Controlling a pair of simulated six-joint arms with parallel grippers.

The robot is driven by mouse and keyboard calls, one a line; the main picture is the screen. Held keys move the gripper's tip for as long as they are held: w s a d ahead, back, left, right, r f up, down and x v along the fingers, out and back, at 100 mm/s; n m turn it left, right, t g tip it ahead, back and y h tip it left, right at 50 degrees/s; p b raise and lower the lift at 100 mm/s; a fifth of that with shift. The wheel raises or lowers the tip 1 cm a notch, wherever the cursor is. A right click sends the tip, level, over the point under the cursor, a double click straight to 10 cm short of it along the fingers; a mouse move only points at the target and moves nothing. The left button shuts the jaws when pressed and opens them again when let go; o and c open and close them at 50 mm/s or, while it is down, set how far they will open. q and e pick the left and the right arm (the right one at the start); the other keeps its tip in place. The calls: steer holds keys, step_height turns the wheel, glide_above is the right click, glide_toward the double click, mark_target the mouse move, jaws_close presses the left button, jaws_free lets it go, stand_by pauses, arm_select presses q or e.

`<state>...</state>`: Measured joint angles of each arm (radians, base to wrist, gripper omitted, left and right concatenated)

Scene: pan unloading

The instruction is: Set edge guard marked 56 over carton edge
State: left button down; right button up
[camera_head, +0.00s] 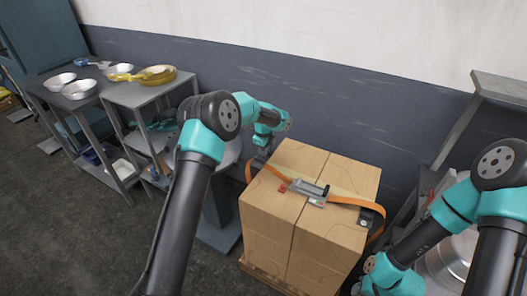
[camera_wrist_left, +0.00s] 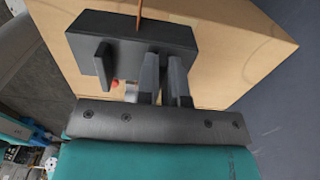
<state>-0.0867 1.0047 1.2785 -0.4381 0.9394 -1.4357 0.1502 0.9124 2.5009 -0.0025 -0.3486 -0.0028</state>
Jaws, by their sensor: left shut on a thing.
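A strapped carton block (camera_head: 283,215) stands in the middle of the head view, with a seam down its front and top. My left gripper (camera_head: 261,152) is at its far left upper edge, shut on a dark edge guard (camera_wrist_left: 128,36). In the left wrist view the fingers (camera_wrist_left: 164,75) meet this guard beside the tan carton (camera_wrist_left: 225,45). I cannot read a number on it, nor tell whether it rests fully on the edge. Another dark guard (camera_head: 373,214) sits at the right upper edge under the strap.
An orange strap (camera_head: 345,201) with a metal ratchet (camera_head: 308,190) crosses the carton top. A pallet (camera_head: 262,278) lies beneath. Grey tables (camera_head: 136,93) with pans (camera_head: 80,89) stand at left, a grey shelf (camera_head: 500,88) at right. The wall is close behind.

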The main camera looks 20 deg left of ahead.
mark_target(264, 169)
arm_select(q)
steer(key=shift+f, duration=0.2)
stand_by(0.4)
steer(key=shift+f, duration=4.05)
steer(key=shift+f, duration=0.1)
steer(key=c, duration=1.2)
jaws_free()
steer(key=shift+o, duration=0.2)
step_height(264, 169, up, 18)
steer(key=shift+f, duration=0.25)
